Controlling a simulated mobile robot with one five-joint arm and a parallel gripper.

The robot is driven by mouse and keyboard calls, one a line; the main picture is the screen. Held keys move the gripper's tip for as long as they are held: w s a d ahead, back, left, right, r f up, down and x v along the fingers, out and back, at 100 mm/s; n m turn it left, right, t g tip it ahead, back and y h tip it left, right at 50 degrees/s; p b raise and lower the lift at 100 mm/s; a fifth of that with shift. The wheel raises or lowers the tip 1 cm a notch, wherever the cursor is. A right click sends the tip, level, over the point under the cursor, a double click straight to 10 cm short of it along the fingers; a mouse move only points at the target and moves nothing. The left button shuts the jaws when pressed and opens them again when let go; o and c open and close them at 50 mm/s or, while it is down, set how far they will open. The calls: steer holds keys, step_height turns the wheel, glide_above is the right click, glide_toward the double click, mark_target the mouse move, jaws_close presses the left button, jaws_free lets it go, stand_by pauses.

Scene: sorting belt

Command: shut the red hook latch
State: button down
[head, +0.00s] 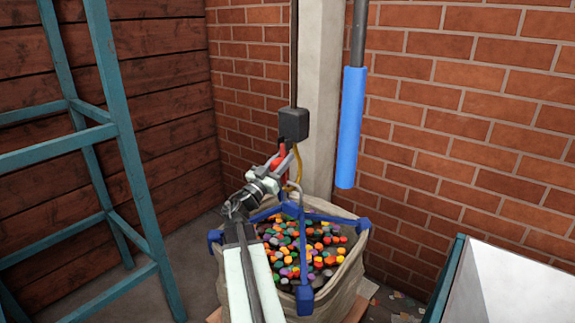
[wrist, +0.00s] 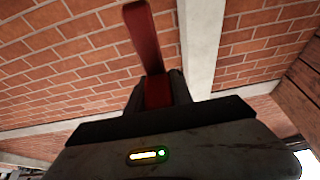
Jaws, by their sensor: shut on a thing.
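A red part of the hook (head: 282,152) hangs under a dark hoist block (head: 293,125) in the head view. My gripper (head: 285,165) is at this red part and hides some of it. In the wrist view a red bar, the latch (wrist: 143,35), runs down between the dark fingers of my gripper (wrist: 160,88), which is shut on it. Whether the latch is open or closed against the hook I cannot tell.
Below the hook stands a beige bag (head: 345,270) of coloured pieces, with a blue frame (head: 330,218) across its top. A blue-sleeved pole (head: 349,125) hangs at the right. A teal rack (head: 110,90) stands left, a white-topped box (head: 515,285) lower right.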

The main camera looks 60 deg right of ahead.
mark_target(273, 171)
steer(key=c, duration=1.1)
jaws_free()
steer(key=shift+s+d, duration=0.1)
steer(key=shift+d, duration=0.1)
steer(key=shift+a, duration=0.1)
steer(key=b+v, duration=0.2)
steer(key=v, duration=0.6)
steer(key=shift+b, duration=0.4)
